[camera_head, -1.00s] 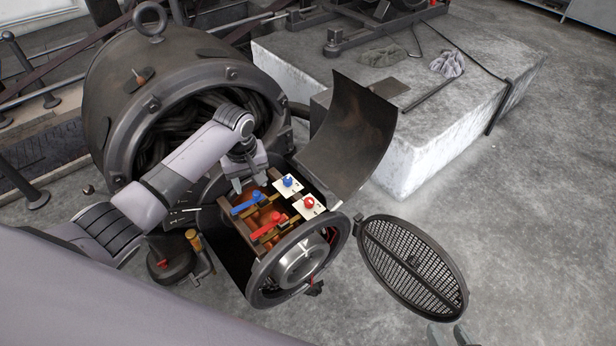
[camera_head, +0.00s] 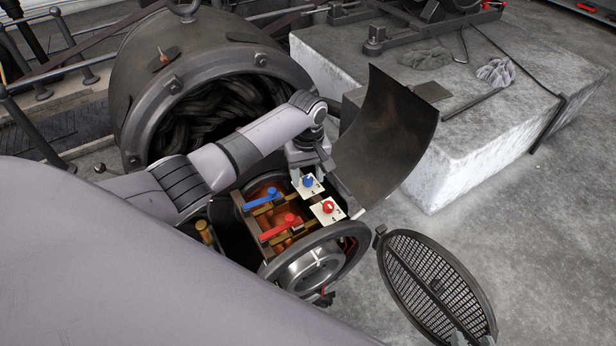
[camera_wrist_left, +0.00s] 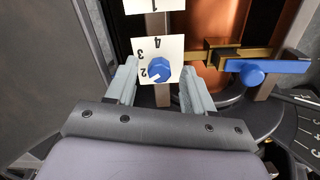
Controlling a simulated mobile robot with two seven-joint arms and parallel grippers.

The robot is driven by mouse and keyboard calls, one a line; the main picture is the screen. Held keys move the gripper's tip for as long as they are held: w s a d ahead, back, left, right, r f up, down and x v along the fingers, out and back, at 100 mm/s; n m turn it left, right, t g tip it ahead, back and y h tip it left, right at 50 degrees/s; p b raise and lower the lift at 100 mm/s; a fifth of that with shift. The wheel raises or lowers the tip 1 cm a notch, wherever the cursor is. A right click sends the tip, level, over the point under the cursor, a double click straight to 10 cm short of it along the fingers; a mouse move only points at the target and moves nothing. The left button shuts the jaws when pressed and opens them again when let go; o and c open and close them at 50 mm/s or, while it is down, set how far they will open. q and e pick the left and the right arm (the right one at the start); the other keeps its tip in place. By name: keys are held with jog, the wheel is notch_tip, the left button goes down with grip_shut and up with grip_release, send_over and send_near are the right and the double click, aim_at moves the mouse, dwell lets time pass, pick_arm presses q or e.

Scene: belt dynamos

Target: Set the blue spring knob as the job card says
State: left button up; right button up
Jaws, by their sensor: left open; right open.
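The blue spring knob (camera_head: 308,181) sits on a white numbered plate (camera_head: 315,190) inside the open machine housing. In the left wrist view the blue knob (camera_wrist_left: 161,67) shows a white mark at its lower left, near the 2; 3 and 4 also show on its plate (camera_wrist_left: 174,46). My left gripper (camera_head: 311,172) is open over the knob. In the left wrist view its fingers (camera_wrist_left: 159,82) stand on either side of the knob, apart from it. My right gripper (camera_head: 473,338) is open at the bottom edge, mostly out of frame. I cannot make out a job card.
A red knob (camera_head: 328,207) on its own white plate sits beside the blue one. Blue (camera_head: 262,200) and red (camera_head: 281,228) levers lie to the left. A curved cover (camera_head: 385,135) stands close behind right. A mesh lid (camera_head: 435,280) hangs open at right.

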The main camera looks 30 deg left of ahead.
pick_arm(q)
jog(key=shift+f, duration=0.1)
pick_arm(e)
jog(key=shift+w+r, duration=0.25)
jog(key=shift+r, duration=0.05)
pick_arm(q)
grip_shut()
pick_arm(e)
jog(key=shift+r, duration=0.1)
